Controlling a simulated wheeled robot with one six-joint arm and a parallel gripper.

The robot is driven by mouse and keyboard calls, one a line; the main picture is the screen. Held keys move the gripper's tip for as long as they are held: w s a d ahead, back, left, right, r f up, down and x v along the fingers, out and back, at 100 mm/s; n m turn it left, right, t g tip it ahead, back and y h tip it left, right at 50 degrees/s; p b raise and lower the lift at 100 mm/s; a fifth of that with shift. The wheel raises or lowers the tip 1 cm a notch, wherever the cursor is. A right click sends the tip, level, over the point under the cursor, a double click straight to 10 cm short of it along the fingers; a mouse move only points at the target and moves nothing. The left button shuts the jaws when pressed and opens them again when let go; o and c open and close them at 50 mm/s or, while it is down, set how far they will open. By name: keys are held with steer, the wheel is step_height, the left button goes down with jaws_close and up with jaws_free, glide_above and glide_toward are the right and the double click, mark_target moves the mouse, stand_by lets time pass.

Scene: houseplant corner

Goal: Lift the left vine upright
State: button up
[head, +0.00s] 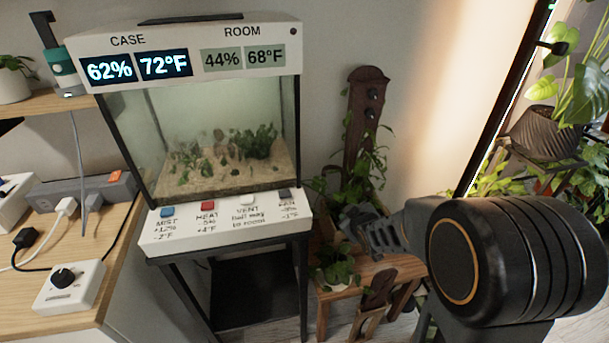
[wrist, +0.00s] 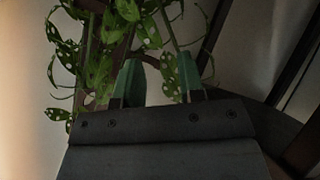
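Green vines (head: 365,165) hang around a dark wooden post (head: 368,95) with dark knobs, right of the glass case. In the wrist view, spotted vine leaves (wrist: 98,70) and thin stems hang ahead of my gripper (wrist: 159,78), mostly on its left and above. The two green-tipped fingers stand apart, with a stem and leaves passing near or behind the gap. I cannot tell whether they touch. In the head view my gripper (head: 350,222) is in front of the plant's lower part, and my arm hides some of it. Which stem is the left vine is unclear.
The glass case (head: 215,140) stands left, with labelled buttons on its front ledge (head: 225,220). A small wooden bench (head: 385,275) is below my gripper. A dark ribbed pot (head: 545,132) with a leafy plant stands at the right by the window.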

mark_target(308, 186)
steer(key=w+a+n+t+y, duration=0.1)
steer(key=w+a+n+y, duration=0.1)
steer(key=w+a, duration=0.2)
steer(key=w+a+n+t+y+p, duration=0.1)
steer(key=w+a+n+t+y, duration=0.1)
steer(key=w+a, duration=0.2)
steer(key=w+a+n+t+y+p, duration=0.1)
steer(key=w+a+n+y, duration=0.1)
steer(key=w+a, duration=0.2)
steer(key=shift+w+a+r+t+y, duration=0.1)
steer(key=shift+w+a+t+y, duration=0.1)
steer(key=shift+w, duration=0.4)
steer(key=shift+w+a+r+t+y, duration=0.1)
steer(key=shift+w+y, duration=0.1)
steer(key=shift+w, duration=0.4)
jaws_close()
